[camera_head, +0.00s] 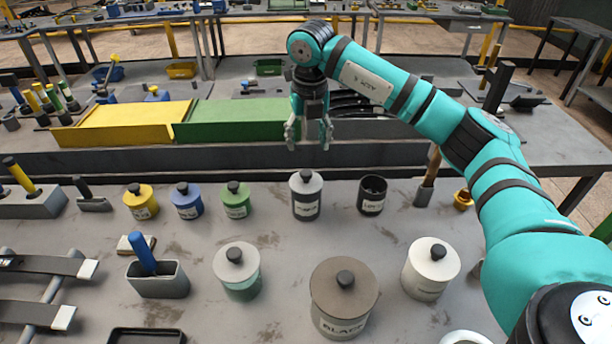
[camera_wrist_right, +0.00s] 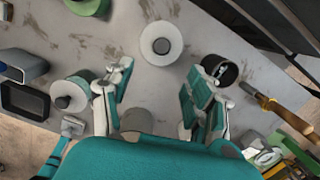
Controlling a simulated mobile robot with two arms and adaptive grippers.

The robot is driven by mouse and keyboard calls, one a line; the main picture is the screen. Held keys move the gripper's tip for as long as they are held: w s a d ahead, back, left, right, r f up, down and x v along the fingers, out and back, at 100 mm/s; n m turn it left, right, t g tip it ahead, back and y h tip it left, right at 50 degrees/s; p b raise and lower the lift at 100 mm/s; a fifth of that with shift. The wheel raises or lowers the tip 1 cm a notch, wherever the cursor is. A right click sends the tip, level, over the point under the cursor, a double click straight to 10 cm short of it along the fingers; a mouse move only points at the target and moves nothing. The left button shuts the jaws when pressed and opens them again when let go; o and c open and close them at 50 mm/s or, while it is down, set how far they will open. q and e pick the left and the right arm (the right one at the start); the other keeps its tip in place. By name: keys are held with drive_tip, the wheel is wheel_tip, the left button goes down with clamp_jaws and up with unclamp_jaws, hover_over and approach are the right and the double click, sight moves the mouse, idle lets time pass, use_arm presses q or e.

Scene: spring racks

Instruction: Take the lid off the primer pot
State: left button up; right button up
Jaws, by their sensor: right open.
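A dark pot with a pale lid and a black knob (camera_head: 306,191) stands upright on the bench in the middle of the head view. Its label is too small to read surely, but it may be the primer pot. It also shows in the wrist view as a pale round lid (camera_wrist_right: 162,46), with the lid seated on the pot. My right gripper (camera_head: 309,140) hangs above and just behind this pot, fingers pointing down, open and empty. In the wrist view its fingers (camera_wrist_right: 160,92) are spread apart, clear of the lid. My left gripper is not in view.
An open dark pot (camera_head: 372,194) stands right of the pale-lidded pot. Yellow (camera_head: 141,201), blue (camera_head: 187,200) and green (camera_head: 237,199) lidded pots stand left. A large pot labelled BLACK (camera_head: 344,295) and other lidded pots stand in front. A ledge runs behind.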

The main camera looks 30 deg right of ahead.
drive_tip(key=p, duration=0.2)
hover_over(306, 172)
drive_tip(key=f, duration=0.4)
drive_tip(key=s+f, duration=0.1)
drive_tip(key=f, duration=0.1)
drive_tip(key=shift+a+f, duration=0.1)
drive_tip(key=shift+f, duration=0.45)
drive_tip(key=shift+w+f+p, duration=0.1)
drive_tip(key=shift+f+p, duration=0.3)
drive_tip(key=f, duration=0.1)
drive_tip(key=f+p, duration=0.1)
drive_tip(key=f, duration=0.1)
drive_tip(key=shift+w+f, duration=0.3)
drive_tip(key=shift+w, duration=0.05)
drive_tip(key=shift+f, duration=0.3)
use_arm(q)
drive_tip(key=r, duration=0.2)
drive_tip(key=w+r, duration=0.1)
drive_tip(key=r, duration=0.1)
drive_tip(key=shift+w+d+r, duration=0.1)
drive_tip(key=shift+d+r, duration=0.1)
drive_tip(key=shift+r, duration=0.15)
use_arm(e)
drive_tip(key=shift+c, duration=0.4)
clamp_jaws()
